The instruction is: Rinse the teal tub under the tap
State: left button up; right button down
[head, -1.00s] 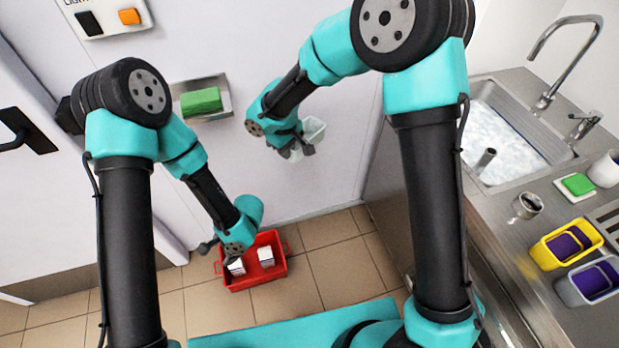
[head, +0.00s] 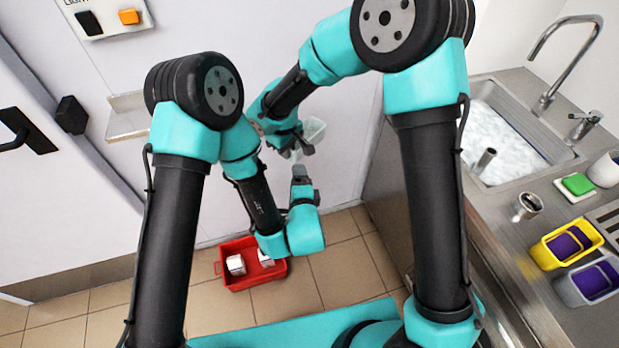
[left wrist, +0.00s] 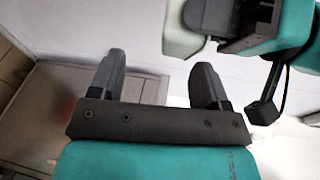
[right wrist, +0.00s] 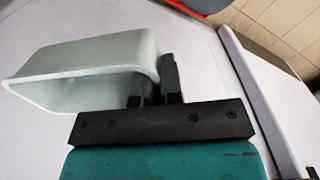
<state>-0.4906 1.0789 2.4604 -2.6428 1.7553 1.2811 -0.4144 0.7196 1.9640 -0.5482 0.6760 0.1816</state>
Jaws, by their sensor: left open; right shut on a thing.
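The pale grey-green tub (head: 313,131) is held in the air in front of the white wall panel. My right gripper (head: 297,148) is shut on its rim; the right wrist view shows the tub (right wrist: 80,58) tilted, its opening facing lower left. My left gripper (head: 303,178) is open and empty, just below the tub. In the left wrist view its two fingers (left wrist: 158,70) are apart, with the tub (left wrist: 182,38) beyond them. The curved tap (head: 562,50) stands at the back of the metal sink (head: 505,120) at the right, far from the tub.
The sink holds whitish, foamy-looking contents and an upright pipe (head: 485,160). A yellow bin (head: 545,257), a grey bin (head: 570,292), a metal cup (head: 527,206) and a green sponge (head: 578,184) crowd the counter. A red crate (head: 240,284) with white boxes sits on the floor.

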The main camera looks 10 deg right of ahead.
pick_arm(q)
jog(key=d+r+h, duration=0.1)
jog(key=s+d+r+t+h, duration=0.1)
jog(key=d, duration=0.1)
jog(key=shift+s+r, duration=0.2)
jog(key=shift+s, duration=0.1)
jog(key=shift+w, duration=0.15)
jog(key=w+d, duration=0.2)
jog(key=w, duration=0.9)
jog(key=shift+w+f, duration=0.25)
jog(key=shift+w, duration=0.05)
jog(key=shift+c, duration=0.4)
jog(key=c, duration=0.5)
jog(key=shift+c, duration=0.3)
pick_arm(e)
jog(key=c, duration=1.7)
grip_release()
jog(key=o, duration=0.5)
